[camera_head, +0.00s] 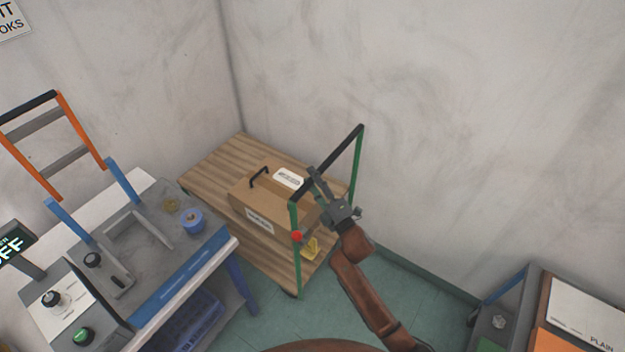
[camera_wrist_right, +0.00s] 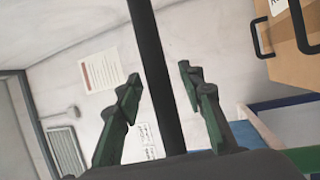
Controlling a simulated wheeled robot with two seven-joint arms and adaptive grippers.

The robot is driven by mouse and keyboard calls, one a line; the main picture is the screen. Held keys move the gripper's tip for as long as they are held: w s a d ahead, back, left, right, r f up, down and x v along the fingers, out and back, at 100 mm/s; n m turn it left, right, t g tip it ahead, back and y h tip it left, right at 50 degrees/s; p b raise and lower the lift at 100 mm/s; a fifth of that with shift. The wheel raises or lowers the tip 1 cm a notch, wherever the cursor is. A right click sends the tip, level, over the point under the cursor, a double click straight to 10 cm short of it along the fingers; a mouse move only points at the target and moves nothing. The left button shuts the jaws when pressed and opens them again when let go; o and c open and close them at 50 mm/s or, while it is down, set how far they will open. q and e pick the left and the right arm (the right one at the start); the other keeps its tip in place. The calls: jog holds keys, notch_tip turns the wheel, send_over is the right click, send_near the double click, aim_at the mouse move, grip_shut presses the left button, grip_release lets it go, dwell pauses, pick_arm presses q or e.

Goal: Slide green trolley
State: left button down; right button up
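The green trolley has a wooden deck (camera_head: 212,163) and two green posts (camera_head: 356,165) joined by a black handle bar (camera_head: 342,148). It stands in the corner against the walls. My right gripper (camera_head: 316,180) is at the handle bar, near its closer end. In the right wrist view the black bar (camera_wrist_right: 150,50) passes between the two fingers of my right gripper (camera_wrist_right: 160,75). The fingers are spread, with a gap on each side of the bar. My left gripper is not in view.
A cardboard box (camera_head: 250,205) with a black handle lies on the deck. A blue-legged workbench (camera_head: 190,270) stands to the left. Green floor (camera_head: 410,290) lies clear between.

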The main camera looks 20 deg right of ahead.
jog(key=shift+c, duration=0.7)
grip_shut()
